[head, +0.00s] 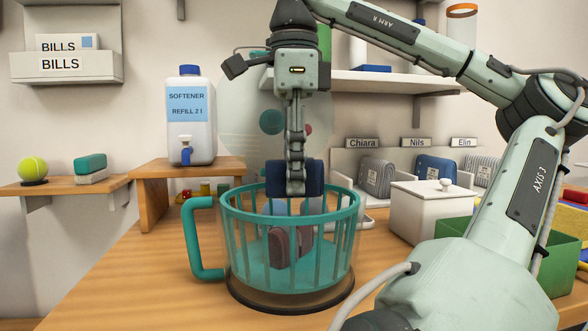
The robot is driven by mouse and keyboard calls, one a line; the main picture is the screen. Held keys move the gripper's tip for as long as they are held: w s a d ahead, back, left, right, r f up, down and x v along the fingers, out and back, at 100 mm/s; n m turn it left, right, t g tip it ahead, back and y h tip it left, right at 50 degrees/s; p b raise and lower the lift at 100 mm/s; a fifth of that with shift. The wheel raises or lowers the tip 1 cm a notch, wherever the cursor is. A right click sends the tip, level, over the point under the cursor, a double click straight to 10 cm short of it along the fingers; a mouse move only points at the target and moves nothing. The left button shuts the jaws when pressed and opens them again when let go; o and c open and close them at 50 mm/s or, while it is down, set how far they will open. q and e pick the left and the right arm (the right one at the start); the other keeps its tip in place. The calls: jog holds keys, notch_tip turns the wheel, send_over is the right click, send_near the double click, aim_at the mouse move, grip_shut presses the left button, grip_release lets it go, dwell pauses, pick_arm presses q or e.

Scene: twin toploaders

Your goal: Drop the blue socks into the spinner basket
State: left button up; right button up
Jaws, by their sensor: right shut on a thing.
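The teal slatted spinner basket (352,212) stands on a dark round base on the wooden counter, its looped handle to the left. My right gripper (296,185) points straight down over the basket's opening. It is shut on a dark blue bundle, the blue socks (314,177), which shows on both sides of the fingers at about the height of the far rim. Inside the basket lie a mauve-brown bundle (280,247) and a greyish-blue piece, partly hidden by the slats. My left gripper is not in view.
A softener bottle (190,122) stands on a small wooden stand at the left. A white lidded box (432,210) and a green bin (556,262) are at the right. Sock bundles sit behind under name labels. A clear disc (240,120) stands behind my right gripper.

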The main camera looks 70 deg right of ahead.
jog(key=o, duration=1.2)
jog(key=shift+c, duration=0.2)
jog(key=shift+r+p, duration=0.35)
notch_tip(320, 180, up, 6)
jog(key=p, duration=0.6)
jog(key=w+a+r, duration=0.1)
jog(key=w+a, duration=0.3)
jog(key=w, duration=1.2)
jog(key=w+a+f, duration=0.3)
jog(key=w, duration=0.3)
jog(key=w+a+f, duration=0.3)
jog(key=w+a, duration=0.1)
jog(key=w, duration=0.3)
jog(key=shift+w+a, duration=0.2)
